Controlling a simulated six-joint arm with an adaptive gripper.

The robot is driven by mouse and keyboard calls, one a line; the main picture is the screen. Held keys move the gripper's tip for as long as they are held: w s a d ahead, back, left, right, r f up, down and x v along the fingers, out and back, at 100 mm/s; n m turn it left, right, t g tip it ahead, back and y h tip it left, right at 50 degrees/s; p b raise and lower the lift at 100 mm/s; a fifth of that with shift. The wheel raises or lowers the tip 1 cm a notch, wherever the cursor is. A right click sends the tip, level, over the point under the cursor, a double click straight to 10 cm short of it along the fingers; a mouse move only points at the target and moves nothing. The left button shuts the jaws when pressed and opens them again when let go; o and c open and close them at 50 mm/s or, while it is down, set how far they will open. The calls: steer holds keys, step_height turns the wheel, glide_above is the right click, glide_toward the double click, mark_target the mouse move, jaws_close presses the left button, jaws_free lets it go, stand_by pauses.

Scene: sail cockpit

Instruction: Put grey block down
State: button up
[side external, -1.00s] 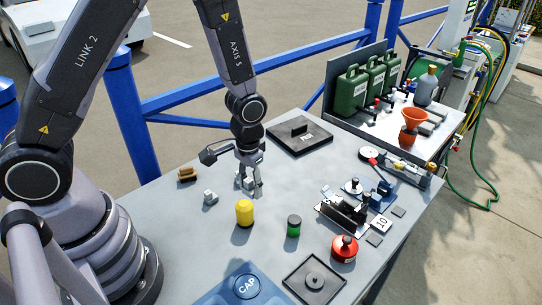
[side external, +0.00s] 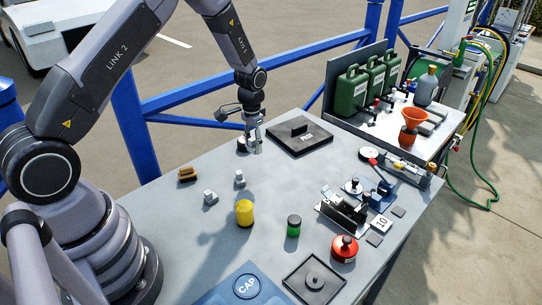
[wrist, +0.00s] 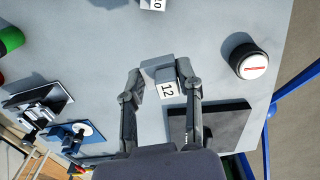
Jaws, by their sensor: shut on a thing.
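My gripper (side external: 254,146) is toward the back of the grey table, beside the black plate. In the wrist view its jaws (wrist: 163,88) are shut on a grey block (wrist: 160,68) with a white label reading 12. In the side view the fingers mostly hide this block. I cannot tell whether its underside touches the table. A second small grey block (side external: 240,180) stands on the table in front of my gripper, and a third (side external: 210,198) stands to its left.
A dark cylinder with a white top (wrist: 250,66) stands close beside my gripper. The black plate with a handle (side external: 300,138) is on its other side. A yellow cylinder (side external: 244,213), green jar (side external: 293,226) and red container (side external: 344,248) stand nearer the front.

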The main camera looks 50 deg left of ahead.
glide_above(265, 168)
step_height(265, 168, down, 6)
steer(key=shift+s+r, duration=0.1)
steer(key=shift+r, duration=0.1)
steer(key=shift+w+f, duration=0.2)
steer(key=shift+f, duration=1.5)
steer(key=o, duration=1)
steer(key=shift+f, duration=0.15)
steer(key=shift+o, duration=0.2)
